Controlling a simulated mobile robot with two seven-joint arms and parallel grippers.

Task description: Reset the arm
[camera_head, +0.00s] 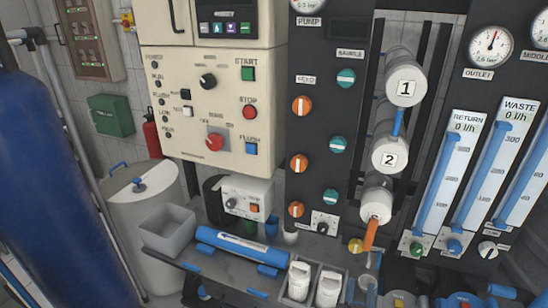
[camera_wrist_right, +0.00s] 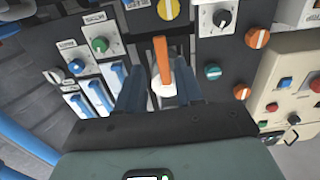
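My right gripper (camera_wrist_right: 160,70) shows at close range in the right wrist view, its two dark fingers apart. An orange lever (camera_wrist_right: 163,58) on a white end cap (camera_wrist_right: 164,91) appears in the gap between the fingers; I cannot tell how deep it sits or whether anything touches. In the head view the orange lever (camera_head: 370,235) hangs tilted from the lowest white cylinder (camera_head: 376,206). I cannot make out the right gripper clearly in the head view. My left gripper is in neither view.
Flow meters (camera_head: 448,180) stand at the right. A control box (camera_head: 210,120) and a blue tank (camera_head: 50,200) are at the left. A bench carries a grey bin (camera_head: 167,232), a blue cylinder (camera_head: 240,247) and white jugs (camera_head: 299,281). Orange and teal knobs line the dark panel (camera_head: 318,110).

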